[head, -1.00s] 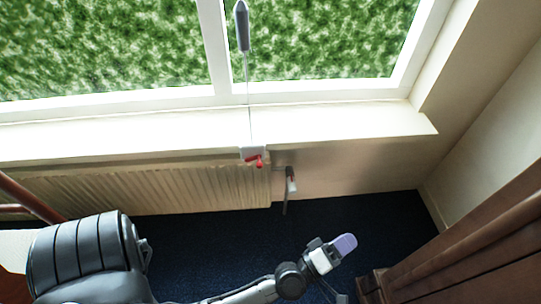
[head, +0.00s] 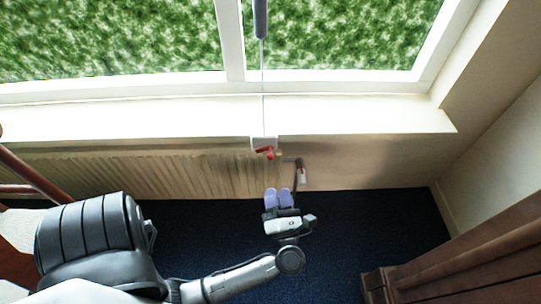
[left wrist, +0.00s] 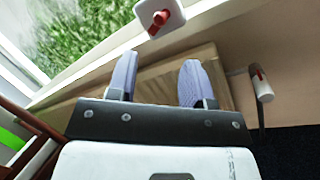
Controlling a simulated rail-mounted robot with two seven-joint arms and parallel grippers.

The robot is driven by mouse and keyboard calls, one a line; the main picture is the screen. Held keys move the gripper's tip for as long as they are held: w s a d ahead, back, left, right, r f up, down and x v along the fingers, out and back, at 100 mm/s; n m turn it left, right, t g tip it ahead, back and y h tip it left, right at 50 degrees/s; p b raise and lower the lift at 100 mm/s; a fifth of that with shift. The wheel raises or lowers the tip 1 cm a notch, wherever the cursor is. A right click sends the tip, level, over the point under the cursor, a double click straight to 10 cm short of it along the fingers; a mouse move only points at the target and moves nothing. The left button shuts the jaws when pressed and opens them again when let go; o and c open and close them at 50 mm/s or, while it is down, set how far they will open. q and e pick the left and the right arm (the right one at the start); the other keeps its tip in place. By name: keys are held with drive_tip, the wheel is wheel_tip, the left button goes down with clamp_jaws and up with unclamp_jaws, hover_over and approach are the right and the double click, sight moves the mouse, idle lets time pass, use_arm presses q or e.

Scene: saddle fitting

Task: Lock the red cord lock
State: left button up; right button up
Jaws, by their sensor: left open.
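The red cord lock (head: 265,152) is a small red lever on a white plate (head: 257,142) at the front edge of the window sill. A thin cord runs up from it to a grey handle-like piece (head: 260,18). In the left wrist view the red lever (left wrist: 159,22) shows on its white plate at the top, beyond the fingers. My left gripper (head: 278,198) is open and empty, below the cord lock and apart from it. Its two lilac fingers (left wrist: 154,82) stand apart in the left wrist view. My right gripper is not in view.
A radiator (head: 180,177) runs under the sill (head: 180,120). A white and red valve knob (head: 302,175) on a pipe is just right of my gripper; it also shows in the left wrist view (left wrist: 261,85). Brown wooden furniture (head: 470,255) stands at the right. Dark floor lies between.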

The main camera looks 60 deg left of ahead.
sight(270, 154)
use_arm(q)
drive_tip(key=b+x, duration=0.2)
drive_tip(key=x, duration=1)
